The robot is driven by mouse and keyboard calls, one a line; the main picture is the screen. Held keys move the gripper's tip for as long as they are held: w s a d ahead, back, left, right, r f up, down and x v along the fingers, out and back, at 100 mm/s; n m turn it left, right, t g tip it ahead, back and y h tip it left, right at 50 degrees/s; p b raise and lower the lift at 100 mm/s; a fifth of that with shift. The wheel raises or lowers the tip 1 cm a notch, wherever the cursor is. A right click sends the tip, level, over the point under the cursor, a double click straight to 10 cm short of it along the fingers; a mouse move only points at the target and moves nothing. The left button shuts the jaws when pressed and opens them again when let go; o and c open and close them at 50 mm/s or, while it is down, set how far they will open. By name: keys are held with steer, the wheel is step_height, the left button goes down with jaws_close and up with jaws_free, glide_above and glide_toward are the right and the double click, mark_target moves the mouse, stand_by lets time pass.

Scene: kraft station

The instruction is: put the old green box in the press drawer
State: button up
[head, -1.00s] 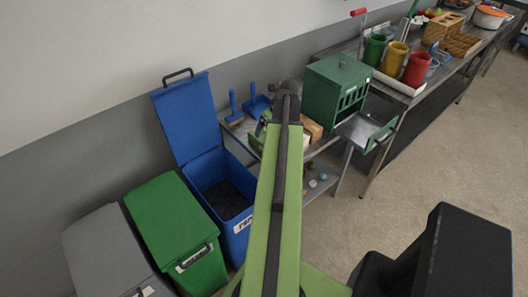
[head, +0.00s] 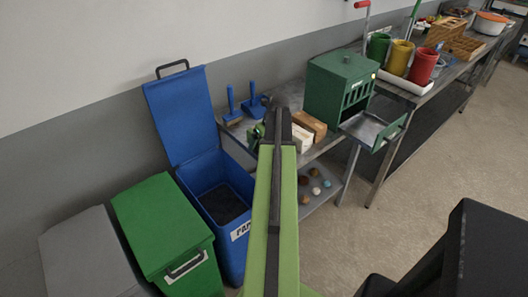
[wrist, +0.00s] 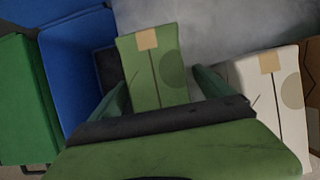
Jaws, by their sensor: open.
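The green box (wrist: 153,62), with a tan tape patch and a darker round mark, stands out in the wrist view between my fingers. My gripper (wrist: 163,88) is open around its near part; I cannot tell whether the fingers touch it. In the head view my arm hides most of the box, and the gripper's fingers cannot be made out. The green press (head: 340,85) stands on the metal table to the right. Its drawer (head: 372,128) is pulled out and looks empty.
A white box (wrist: 265,95) stands right of the green box, with brown boxes (head: 309,124) beside it. An open blue bin (head: 218,215) and a closed green bin (head: 160,225) are left.

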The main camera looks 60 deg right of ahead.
steer(key=shift+r, duration=0.1)
steer(key=shift+c, duration=0.4)
steer(key=c, duration=1.6)
steer(key=shift+o, duration=0.2)
step_height(320, 180, up, 5)
steer(key=p, duration=0.4)
steer(key=shift+f+p, duration=0.2)
steer(key=shift+p, duration=0.15)
steer(key=s+d+r+p, duration=0.1)
steer(key=s+r+p, duration=0.5)
steer(key=s, duration=0.5)
steer(key=shift+s+r, duration=0.2)
steer(key=shift+s, duration=0.15)
